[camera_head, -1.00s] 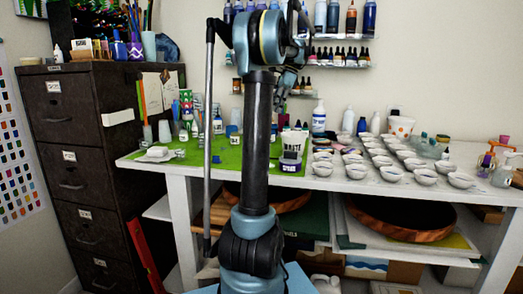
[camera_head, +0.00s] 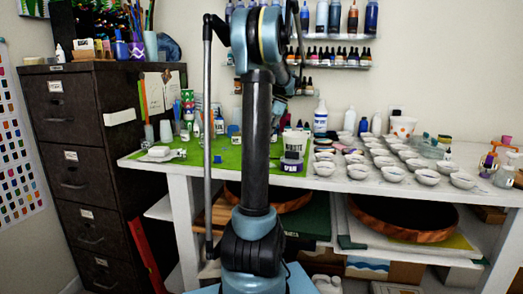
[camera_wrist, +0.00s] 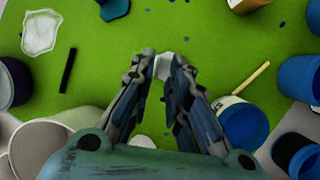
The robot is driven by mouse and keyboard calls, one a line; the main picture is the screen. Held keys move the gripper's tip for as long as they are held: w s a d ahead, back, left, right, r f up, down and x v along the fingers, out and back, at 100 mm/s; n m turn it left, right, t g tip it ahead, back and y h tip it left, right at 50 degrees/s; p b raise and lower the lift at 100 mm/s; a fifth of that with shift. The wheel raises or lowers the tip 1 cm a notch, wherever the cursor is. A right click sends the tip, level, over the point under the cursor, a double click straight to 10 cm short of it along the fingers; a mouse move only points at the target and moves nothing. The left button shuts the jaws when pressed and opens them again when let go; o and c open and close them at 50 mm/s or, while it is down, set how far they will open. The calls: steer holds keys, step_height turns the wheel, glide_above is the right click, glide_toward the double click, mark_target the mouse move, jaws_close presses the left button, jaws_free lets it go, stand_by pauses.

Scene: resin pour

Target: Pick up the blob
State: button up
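My gripper (camera_wrist: 164,62) shows in the wrist view with its two fingers apart, pointing at the green mat. A small white piece (camera_wrist: 163,67) appears between the fingertips; it seems to lie on the mat, and I cannot tell whether the fingers touch it. A flat, pale, irregular blob (camera_wrist: 42,33) lies on the mat at the upper left. A dark blue blob (camera_wrist: 113,8) lies at the top edge. In the head view, my gripper is mostly hidden behind my arm, above the table. Which of these is the task's blob is unclear.
The green mat (camera_head: 200,155) covers the left part of the white table. Cups stand close around the gripper, including a white-and-blue cup (camera_wrist: 240,120) and a blue cup (camera_wrist: 300,76). A dark strip (camera_wrist: 68,70) and a wooden stick (camera_wrist: 252,77) lie on the mat. White bowls (camera_head: 393,173) fill the right.

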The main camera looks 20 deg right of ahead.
steer(key=shift+x, duration=1.6)
jaws_close()
step_height(320, 180, up, 15)
steer(key=w, duration=0.1)
steer(key=shift+w+d, duration=0.25)
steer(key=shift+w, duration=0.15)
